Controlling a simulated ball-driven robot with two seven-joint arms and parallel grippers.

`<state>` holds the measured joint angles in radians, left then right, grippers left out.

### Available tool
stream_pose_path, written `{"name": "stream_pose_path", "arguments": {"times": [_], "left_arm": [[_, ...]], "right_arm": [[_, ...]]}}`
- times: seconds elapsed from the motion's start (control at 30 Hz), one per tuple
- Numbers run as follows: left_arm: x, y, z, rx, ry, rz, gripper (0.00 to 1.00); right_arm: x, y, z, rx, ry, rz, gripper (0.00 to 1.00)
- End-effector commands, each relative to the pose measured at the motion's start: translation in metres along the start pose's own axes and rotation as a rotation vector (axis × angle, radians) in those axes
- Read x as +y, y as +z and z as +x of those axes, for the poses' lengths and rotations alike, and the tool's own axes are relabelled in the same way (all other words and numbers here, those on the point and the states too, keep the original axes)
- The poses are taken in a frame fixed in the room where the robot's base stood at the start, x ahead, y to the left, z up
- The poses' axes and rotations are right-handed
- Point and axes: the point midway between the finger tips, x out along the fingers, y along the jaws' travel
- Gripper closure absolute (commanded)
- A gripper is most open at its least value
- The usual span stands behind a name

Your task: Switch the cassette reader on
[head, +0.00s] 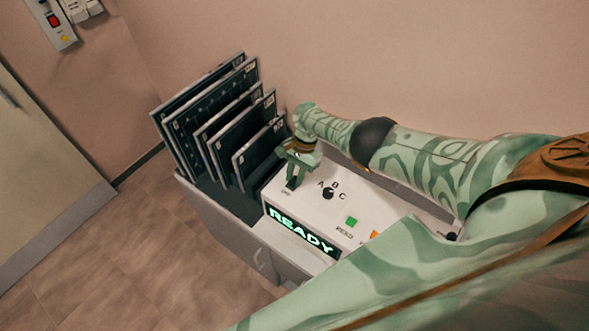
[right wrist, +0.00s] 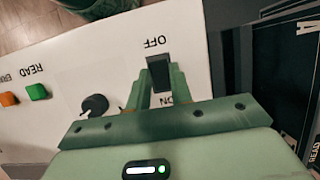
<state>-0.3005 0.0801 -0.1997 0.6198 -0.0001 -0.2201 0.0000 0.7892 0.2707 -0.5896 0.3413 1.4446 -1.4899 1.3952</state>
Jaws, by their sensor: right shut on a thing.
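The cassette reader (head: 306,215) is a white box on a grey cabinet. Its front display (head: 302,233) is lit and reads READY in green. A black power switch (head: 291,184) sits at its left end; in the right wrist view the switch (right wrist: 158,73) stands between OFF and ON labels. My right gripper (head: 296,172) is shut on this switch, with its fingers (right wrist: 159,88) on either side of the lever. Which way the lever leans is hard to tell. My left gripper is out of view.
An A-B-C knob (head: 328,193), a green READ button (head: 351,222) and an orange button (head: 375,236) lie to the right on the panel. Several dark cassettes (head: 215,115) stand upright on the left. The wall is close behind.

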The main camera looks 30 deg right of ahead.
Motion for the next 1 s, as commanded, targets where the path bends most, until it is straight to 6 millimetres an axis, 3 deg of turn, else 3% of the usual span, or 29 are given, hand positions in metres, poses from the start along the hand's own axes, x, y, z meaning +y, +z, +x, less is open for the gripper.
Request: {"name": "stream_pose_path", "arguments": {"times": [0.07, 0.37, 0.4, 0.47, 0.5, 0.8, 1.0], "left_arm": [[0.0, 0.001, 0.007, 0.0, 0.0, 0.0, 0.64], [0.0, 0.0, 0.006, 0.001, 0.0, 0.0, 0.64], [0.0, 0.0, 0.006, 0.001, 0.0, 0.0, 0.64], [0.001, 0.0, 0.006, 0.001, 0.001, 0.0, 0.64], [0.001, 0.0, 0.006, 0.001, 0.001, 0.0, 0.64], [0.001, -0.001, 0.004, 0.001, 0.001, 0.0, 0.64], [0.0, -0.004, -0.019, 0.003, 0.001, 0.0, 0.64]], "right_arm": [[-0.002, 0.003, 0.006, -0.033, -0.006, -0.001, 1.0], [0.0, 0.006, 0.006, -0.049, -0.002, -0.004, 1.0], [0.0, 0.006, 0.006, -0.05, -0.002, -0.004, 0.75], [0.0, 0.006, 0.006, -0.049, -0.001, -0.004, 0.59], [0.0, 0.006, 0.005, -0.048, -0.001, -0.004, 0.56], [0.001, 0.004, 0.001, -0.044, 0.0, -0.002, 0.56], [0.0, 0.004, -0.036, -0.043, -0.001, -0.001, 0.56]]}}
